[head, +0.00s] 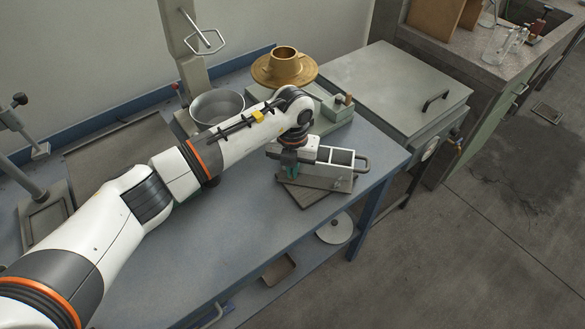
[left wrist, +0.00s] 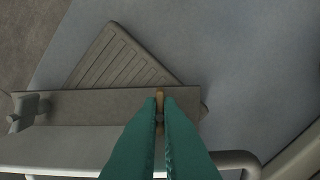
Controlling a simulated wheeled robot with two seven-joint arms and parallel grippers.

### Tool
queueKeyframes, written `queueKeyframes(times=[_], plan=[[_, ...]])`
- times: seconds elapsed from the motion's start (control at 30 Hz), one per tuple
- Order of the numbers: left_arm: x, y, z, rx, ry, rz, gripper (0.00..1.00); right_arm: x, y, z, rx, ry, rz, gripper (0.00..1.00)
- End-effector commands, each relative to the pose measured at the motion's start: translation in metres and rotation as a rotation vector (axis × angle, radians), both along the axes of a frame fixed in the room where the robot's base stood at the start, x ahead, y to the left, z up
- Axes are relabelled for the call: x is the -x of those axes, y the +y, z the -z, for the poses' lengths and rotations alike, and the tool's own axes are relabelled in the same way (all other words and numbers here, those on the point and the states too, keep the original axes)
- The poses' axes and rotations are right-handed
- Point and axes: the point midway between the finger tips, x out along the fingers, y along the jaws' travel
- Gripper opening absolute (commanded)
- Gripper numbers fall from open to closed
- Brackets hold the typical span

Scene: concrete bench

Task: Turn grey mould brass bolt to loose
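The grey mould (head: 345,157), an open-topped block with compartments, sits on a flat plate near the bench's right end. In the left wrist view its long grey side (left wrist: 85,104) runs across the middle. The brass bolt (left wrist: 160,92) shows as a small tan piece at that side, between my left fingertips. My left gripper (head: 287,172) has green fingers and reaches down at the mould's left end in the head view. In the left wrist view its fingers (left wrist: 160,102) are close together, one on each side of the bolt, seeming to touch it. My right gripper is not seen.
A ribbed plate (left wrist: 118,58) lies partly under the mould. A grey wing-shaped clamp (left wrist: 28,108) is at its left in the wrist view. A metal bowl (head: 217,105) and brass flanged cup (head: 285,68) stand behind my arm. The bench front (head: 230,245) is clear.

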Motion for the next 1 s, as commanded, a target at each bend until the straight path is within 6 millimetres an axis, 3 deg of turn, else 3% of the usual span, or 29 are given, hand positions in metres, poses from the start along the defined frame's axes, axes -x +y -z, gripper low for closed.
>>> queueKeyframes(times=[1.0], plan=[[-0.0009, -0.0002, -0.0019, 0.002, -0.002, -0.967, 0.0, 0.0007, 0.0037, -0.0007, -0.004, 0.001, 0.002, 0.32]])
